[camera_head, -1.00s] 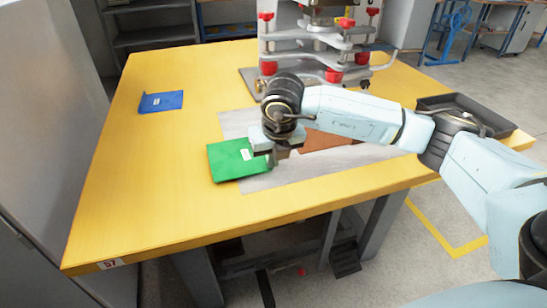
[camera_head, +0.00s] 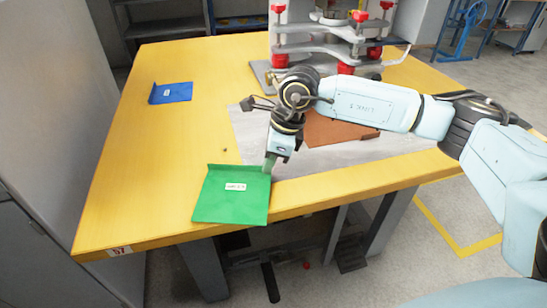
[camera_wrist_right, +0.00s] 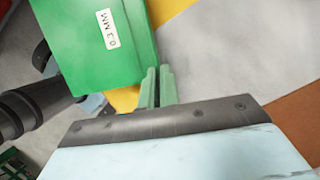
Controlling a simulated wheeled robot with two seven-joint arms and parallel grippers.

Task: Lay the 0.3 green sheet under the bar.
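The green sheet (camera_head: 215,206), with a white label, is at the table's front edge in the head view. In the right wrist view the sheet (camera_wrist_right: 85,62) fills the upper left and its label reads 0.3 MM. My right gripper (camera_head: 269,164) is at the sheet's upper right corner, its slim fingers close together on the sheet's edge. The fingers (camera_wrist_right: 158,88) also show in the wrist view, with the pinched edge hard to see. The machine with grey metal bars (camera_head: 318,47) and red knobs stands at the back of the table. My left gripper is out of view.
A blue sheet (camera_head: 171,93) lies at the table's far left. A grey mat (camera_head: 330,181) with a brown sheet (camera_head: 335,131) lies right of the green sheet, partly under my arm. The yellow table (camera_head: 150,160) is mostly clear on the left.

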